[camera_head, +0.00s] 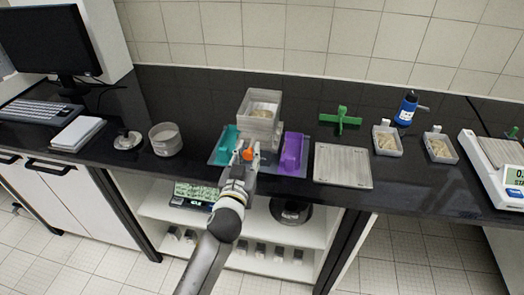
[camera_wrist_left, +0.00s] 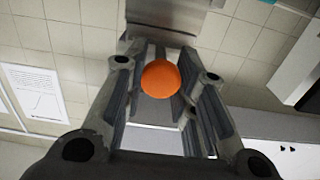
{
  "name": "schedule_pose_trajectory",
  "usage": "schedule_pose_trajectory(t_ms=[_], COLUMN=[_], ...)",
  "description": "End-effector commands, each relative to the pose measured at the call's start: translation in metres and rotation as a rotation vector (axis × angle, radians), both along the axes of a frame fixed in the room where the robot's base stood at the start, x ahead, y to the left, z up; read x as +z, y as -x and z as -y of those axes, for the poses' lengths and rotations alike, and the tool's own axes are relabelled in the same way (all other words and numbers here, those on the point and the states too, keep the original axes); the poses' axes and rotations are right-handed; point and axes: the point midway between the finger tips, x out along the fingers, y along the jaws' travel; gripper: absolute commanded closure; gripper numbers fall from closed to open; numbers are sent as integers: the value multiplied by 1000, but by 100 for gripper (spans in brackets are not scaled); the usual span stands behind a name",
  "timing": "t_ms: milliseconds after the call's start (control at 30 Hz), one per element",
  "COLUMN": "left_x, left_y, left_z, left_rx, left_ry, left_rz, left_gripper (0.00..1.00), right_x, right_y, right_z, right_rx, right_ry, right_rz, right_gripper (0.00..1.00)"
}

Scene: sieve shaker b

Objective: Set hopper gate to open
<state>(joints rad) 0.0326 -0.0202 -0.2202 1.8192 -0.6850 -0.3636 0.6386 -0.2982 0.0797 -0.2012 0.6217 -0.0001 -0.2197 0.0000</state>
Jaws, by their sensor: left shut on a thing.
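The hopper (camera_head: 259,117) is a grey square box with pale grainy material inside, standing on the counter between a teal part (camera_head: 226,146) and a purple part (camera_head: 291,152). An orange knob (camera_head: 248,154) shows at its front, and in the left wrist view the round orange knob (camera_wrist_left: 160,79) sits between the fingers. My left gripper (camera_head: 245,157) reaches in from the front and is shut on the knob. The gate itself is hidden behind the knob and fingers, so its position cannot be told. My right gripper is not in view.
A flat grey plate (camera_head: 342,166), a green handled part (camera_head: 340,120), two small sample trays (camera_head: 387,140) (camera_head: 440,147), a blue bottle (camera_head: 406,108) and a scale (camera_head: 497,165) stand to the right. A round sieve (camera_head: 165,139) and a keyboard (camera_head: 40,110) are left.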

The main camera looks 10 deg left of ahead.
Motion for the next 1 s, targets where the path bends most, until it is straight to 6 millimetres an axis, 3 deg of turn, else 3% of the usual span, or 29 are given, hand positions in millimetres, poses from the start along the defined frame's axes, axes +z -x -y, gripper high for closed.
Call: schedule_pose_trajectory(t_ms=[200, 433, 600, 633, 700, 800, 1000], left_x=[2, 1, 1, 1, 1, 1, 2], left_y=[20, 24, 24, 24, 24, 24, 24], left_z=[1, 0, 0, 0, 0, 0, 0], left_rx=[-9, -7, -7, -7, -7, -7, -6], left_ry=[4, 3, 2, 2, 2, 2, 2], left_rz=[4, 4, 3, 3, 3, 4, 4], left_gripper=[100, 100, 100, 72, 63, 52, 52], right_x=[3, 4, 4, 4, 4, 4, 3], right_y=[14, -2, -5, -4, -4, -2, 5], right_z=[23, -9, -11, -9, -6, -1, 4], right_rx=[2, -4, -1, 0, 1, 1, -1], right_ry=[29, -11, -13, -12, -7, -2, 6], right_rz=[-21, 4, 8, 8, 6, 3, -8], right_gripper=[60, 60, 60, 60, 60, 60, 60])
